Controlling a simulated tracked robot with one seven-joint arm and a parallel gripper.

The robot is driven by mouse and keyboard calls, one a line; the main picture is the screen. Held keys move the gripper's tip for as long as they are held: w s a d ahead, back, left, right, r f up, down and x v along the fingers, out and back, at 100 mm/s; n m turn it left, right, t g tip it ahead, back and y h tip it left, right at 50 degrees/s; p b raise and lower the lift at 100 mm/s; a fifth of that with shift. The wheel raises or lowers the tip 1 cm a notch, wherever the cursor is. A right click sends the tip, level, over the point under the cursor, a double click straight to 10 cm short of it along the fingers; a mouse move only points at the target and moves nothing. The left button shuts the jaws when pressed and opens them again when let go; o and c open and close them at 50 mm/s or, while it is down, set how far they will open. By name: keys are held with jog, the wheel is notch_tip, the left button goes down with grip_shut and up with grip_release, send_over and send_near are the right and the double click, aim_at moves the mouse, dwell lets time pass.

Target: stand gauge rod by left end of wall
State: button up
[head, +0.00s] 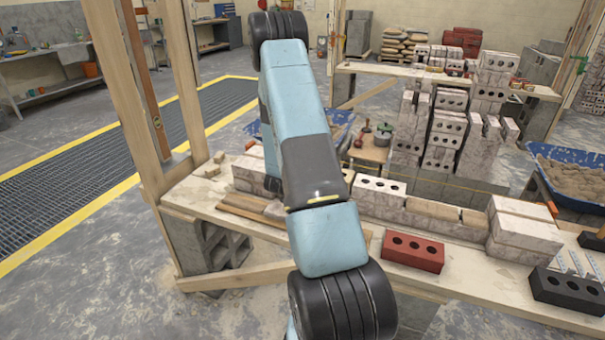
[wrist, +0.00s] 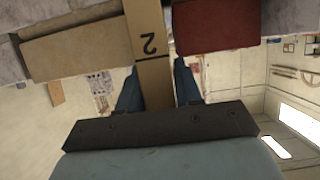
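The gauge rod (wrist: 152,65) is a flat tan wooden strip marked with a 2, seen in the wrist view. My gripper (wrist: 158,85) has a blue finger against each side of it and looks shut on it. In the head view my arm hides the fingers and most or all of the rod. The low brick wall (head: 385,190) stands on a plank, and its left end (head: 246,174) shows just left of my arm. In the wrist view, a tan block (wrist: 75,45) and a red brick (wrist: 215,25) lie either side of the rod.
Timber uprights (head: 190,80) and a concrete block (head: 212,245) stand left of the wall. Flat boards (head: 250,208) lie in front of its left end. A red brick (head: 413,252) and a black brick (head: 567,290) sit at the plank's front. Brick stacks (head: 445,125) rise behind.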

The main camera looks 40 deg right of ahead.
jog(key=o, duration=0.5)
jog(key=shift+c, duration=0.2)
jog(key=v, duration=1.3)
jog(key=shift+s+a+r, duration=0.2)
jog(key=shift+a, duration=0.05)
jog(key=a+r+n+t+y, duration=0.3)
jog(key=a+r+n+y, duration=0.5)
jog(key=a+r, duration=1.1)
jog(key=s+a+r+n+g+y, duration=0.15)
jog(key=s+a+r+y, duration=0.3)
jog(key=s+r, duration=0.55)
jog(key=s+a+r+n+g, duration=0.1)
jog(key=s+r+n+g, duration=0.1)
jog(key=s, duration=1.4)
jog(key=shift+s+a+r+g+h, duration=0.15)
jog(key=shift+s+r+g+h, duration=0.15)
jog(key=shift+r, duration=0.3)
